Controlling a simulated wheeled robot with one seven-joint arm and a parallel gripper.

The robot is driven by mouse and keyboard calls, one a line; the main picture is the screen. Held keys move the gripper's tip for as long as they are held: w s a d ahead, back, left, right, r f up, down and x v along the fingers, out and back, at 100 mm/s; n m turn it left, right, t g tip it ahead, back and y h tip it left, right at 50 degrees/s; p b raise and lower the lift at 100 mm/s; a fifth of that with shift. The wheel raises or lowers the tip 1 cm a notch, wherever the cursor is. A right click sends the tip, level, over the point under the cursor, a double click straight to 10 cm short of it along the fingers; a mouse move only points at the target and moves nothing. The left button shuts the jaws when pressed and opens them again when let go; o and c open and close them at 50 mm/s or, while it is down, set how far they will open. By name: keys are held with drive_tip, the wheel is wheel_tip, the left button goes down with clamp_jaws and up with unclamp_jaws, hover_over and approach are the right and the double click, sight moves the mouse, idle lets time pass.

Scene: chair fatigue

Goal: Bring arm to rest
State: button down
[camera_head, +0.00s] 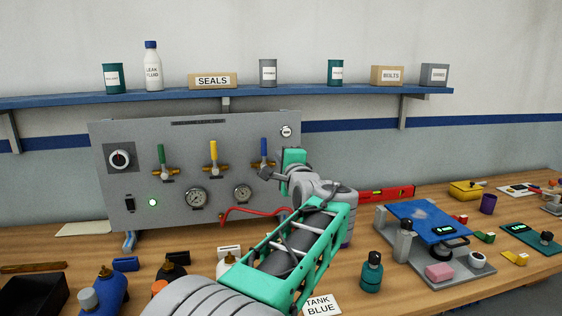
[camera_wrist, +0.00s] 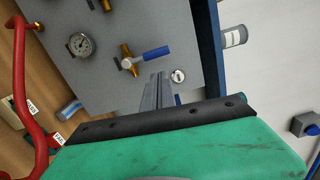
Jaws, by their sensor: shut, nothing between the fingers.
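My arm reaches from the bottom middle of the head view up toward the grey valve panel (camera_head: 225,137). My gripper (camera_head: 268,172) is in front of the panel's right part, by the blue-handled valve (camera_head: 263,150). In the wrist view the two grey fingers (camera_wrist: 158,92) lie together with nothing between them. They point toward the panel, with the blue valve (camera_wrist: 145,57) to their left and a small round dial (camera_wrist: 178,76) to their right. I cannot tell how far the fingertips are from the panel.
A red hose (camera_head: 255,211) curves below the gripper and shows in the wrist view (camera_wrist: 22,85). A blue shelf (camera_head: 230,97) with cans and boxes runs above. The bench holds bottles, a red level (camera_head: 387,194) and a blue-topped fixture (camera_head: 425,220) to the right.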

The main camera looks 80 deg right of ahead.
drive_tip(key=shift+v, duration=1.25)
